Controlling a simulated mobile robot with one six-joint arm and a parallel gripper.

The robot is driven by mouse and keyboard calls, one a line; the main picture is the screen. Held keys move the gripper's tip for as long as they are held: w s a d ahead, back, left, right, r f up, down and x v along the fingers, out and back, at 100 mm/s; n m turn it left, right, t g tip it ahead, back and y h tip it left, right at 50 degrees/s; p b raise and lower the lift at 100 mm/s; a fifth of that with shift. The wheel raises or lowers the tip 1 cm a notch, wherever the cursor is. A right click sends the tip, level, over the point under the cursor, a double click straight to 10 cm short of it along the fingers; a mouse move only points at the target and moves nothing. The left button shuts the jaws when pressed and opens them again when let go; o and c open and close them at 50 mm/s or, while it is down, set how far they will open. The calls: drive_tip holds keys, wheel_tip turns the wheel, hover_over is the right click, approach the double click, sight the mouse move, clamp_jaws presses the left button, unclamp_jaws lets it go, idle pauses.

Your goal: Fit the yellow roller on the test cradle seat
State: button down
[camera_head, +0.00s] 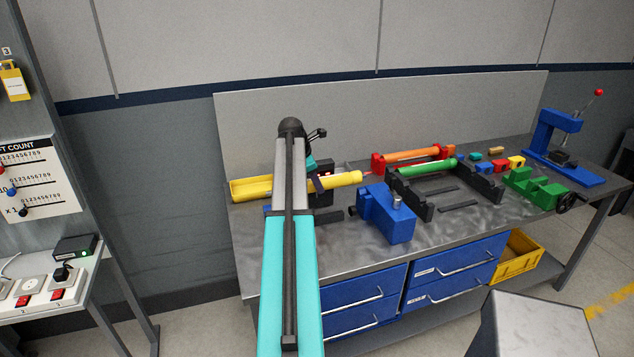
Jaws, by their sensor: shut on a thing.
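The yellow roller (343,179) is at the left part of the bench, its right end pointing toward the middle. My gripper (314,178), partly hidden behind my arm, is shut on the roller. A yellow piece (250,189) with a raised rim shows left of my arm, in line with the roller; my arm hides whether they touch. A black cradle (408,198) with two upright side plates stands at the middle of the bench, a green roller (427,168) along its back. I cannot tell for sure which stand is the test cradle.
A blue block (388,215) with a knob stands between the yellow roller and the black cradle. An orange roller (412,156) lies in a red holder behind. A green vise (537,187), small coloured blocks and a blue press (556,140) are at right. Bench front-left is clear.

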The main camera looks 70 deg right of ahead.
drive_tip(key=shift+s+f, duration=0.1)
drive_tip(key=shift+f, duration=0.05)
drive_tip(key=shift+f+b, duration=1.65)
drive_tip(key=shift+f, duration=0.55)
drive_tip(key=shift+p, duration=0.6)
idle(0.9)
drive_tip(key=shift+f+b, duration=0.5)
drive_tip(key=shift+f, duration=1.7)
drive_tip(key=c, duration=0.6)
unclamp_jaws()
drive_tip(key=shift+r, duration=0.1)
drive_tip(key=shift+r+p, duration=2.6)
drive_tip(key=shift+r, duration=1.3)
